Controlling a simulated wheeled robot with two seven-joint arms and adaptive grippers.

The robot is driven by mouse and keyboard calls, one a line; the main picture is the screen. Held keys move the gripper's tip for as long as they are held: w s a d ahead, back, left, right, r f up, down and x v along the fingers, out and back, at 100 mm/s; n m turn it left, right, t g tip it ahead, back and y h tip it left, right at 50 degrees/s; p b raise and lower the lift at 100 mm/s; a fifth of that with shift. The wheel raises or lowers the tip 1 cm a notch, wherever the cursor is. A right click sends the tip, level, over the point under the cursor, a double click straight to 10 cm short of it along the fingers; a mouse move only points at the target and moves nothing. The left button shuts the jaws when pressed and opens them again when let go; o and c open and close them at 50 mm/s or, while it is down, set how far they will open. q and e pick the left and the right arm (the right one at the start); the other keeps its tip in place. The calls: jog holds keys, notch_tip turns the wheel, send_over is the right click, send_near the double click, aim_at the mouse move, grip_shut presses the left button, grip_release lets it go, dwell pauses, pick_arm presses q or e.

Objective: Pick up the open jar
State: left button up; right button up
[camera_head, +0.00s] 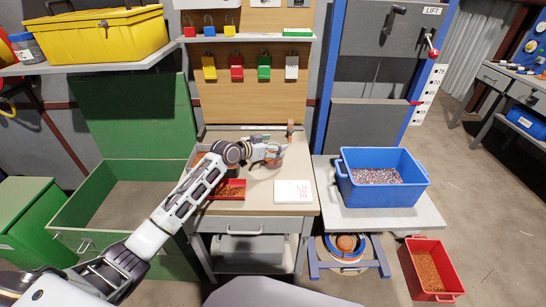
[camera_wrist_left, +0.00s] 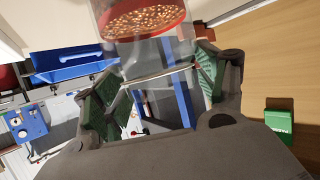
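The open jar is clear, with reddish-brown granules low in it. In the left wrist view the jar (camera_wrist_left: 143,50) appears upside down, and its clear upper part lies between my two finger pads. In the head view the jar (camera_head: 271,162) is partly hidden behind my left gripper (camera_head: 272,153), over the rear of the workbench. The fingers of my left gripper, also in the wrist view (camera_wrist_left: 155,85), are apart on either side of the jar. Whether both pads press on it I cannot tell. My right gripper is out of view.
A red tray (camera_head: 229,197) of granules and a white sheet (camera_head: 294,191) lie on the workbench (camera_head: 262,205). A blue bin (camera_head: 388,198) stands on the lift platform at right. A red bin (camera_head: 430,291) is on the floor. A pegboard with padlocks (camera_head: 237,74) rises behind.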

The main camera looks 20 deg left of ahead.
pick_arm(q)
jog(key=c, duration=1.2)
jog(key=shift+r, duration=0.1)
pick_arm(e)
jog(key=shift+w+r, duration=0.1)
pick_arm(q)
jog(key=shift+r, duration=0.1)
jog(key=shift+r, duration=0.45)
notch_tip(320, 180, up, 9)
jog(key=shift+f+p, duration=0.1)
jog(key=shift+p, duration=0.75)
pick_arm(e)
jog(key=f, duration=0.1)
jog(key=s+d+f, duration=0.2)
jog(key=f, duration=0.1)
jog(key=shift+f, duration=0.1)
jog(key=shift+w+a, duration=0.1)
